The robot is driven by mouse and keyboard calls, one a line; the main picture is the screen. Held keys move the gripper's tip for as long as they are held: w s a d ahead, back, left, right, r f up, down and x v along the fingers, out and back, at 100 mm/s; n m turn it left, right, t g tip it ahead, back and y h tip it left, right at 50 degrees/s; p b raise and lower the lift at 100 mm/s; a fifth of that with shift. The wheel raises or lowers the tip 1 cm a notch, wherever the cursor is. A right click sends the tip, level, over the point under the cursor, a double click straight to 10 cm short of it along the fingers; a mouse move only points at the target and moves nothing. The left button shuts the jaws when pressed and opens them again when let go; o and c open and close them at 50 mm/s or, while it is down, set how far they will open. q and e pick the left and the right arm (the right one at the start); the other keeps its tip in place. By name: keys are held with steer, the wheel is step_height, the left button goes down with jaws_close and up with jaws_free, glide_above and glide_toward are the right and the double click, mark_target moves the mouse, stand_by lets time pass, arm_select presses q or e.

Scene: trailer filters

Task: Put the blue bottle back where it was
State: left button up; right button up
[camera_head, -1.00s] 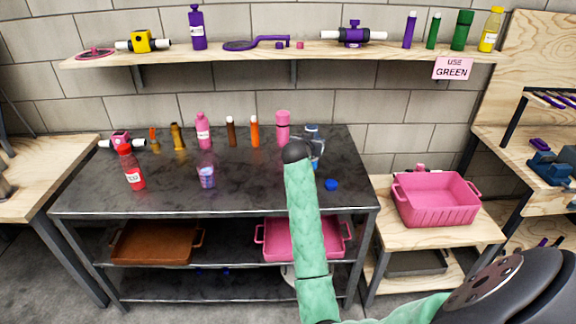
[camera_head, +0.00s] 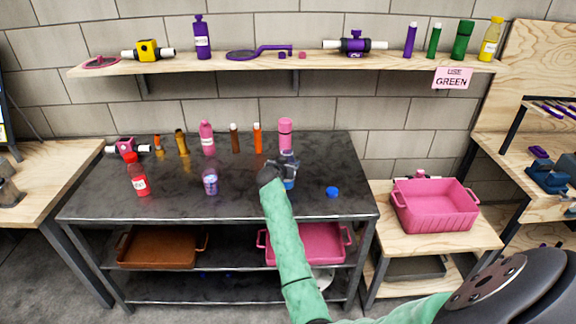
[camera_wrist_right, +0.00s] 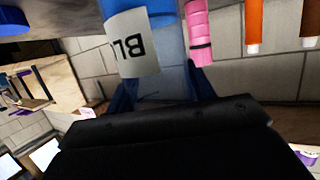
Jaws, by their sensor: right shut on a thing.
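My right gripper (camera_head: 283,166) is shut on the blue bottle (camera_head: 289,184), over the right part of the dark table (camera_head: 240,206). My gripper and green-sleeved forearm hide most of the bottle in the head view. In the right wrist view the blue bottle (camera_wrist_right: 165,42) shows between my dark fingers, with a white label (camera_wrist_right: 130,45) reading "BL". I cannot tell whether its base touches the table. A blue disc, looking like a cap (camera_head: 333,192), lies on the table to its right. My left gripper is not in view.
A pink bottle (camera_head: 286,133) stands just behind my gripper. Orange (camera_head: 258,138), brown (camera_head: 234,139) and other pink (camera_head: 207,139) bottles stand left of it. A red bottle (camera_head: 139,180) and a clear purplish bottle (camera_head: 211,182) stand nearer the front. A pink bin (camera_head: 434,212) is at right.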

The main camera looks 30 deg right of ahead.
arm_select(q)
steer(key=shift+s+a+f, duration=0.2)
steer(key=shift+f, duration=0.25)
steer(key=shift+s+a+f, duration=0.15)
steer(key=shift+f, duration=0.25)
arm_select(e)
steer(key=shift+f, duration=0.85)
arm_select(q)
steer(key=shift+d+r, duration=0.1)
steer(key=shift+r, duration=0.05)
arm_select(e)
steer(key=shift+f, duration=0.1)
steer(key=o, duration=1)
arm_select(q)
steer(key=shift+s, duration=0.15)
arm_select(e)
steer(key=shift+o, duration=0.8)
arm_select(q)
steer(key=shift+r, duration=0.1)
steer(key=shift+p, duration=0.3)
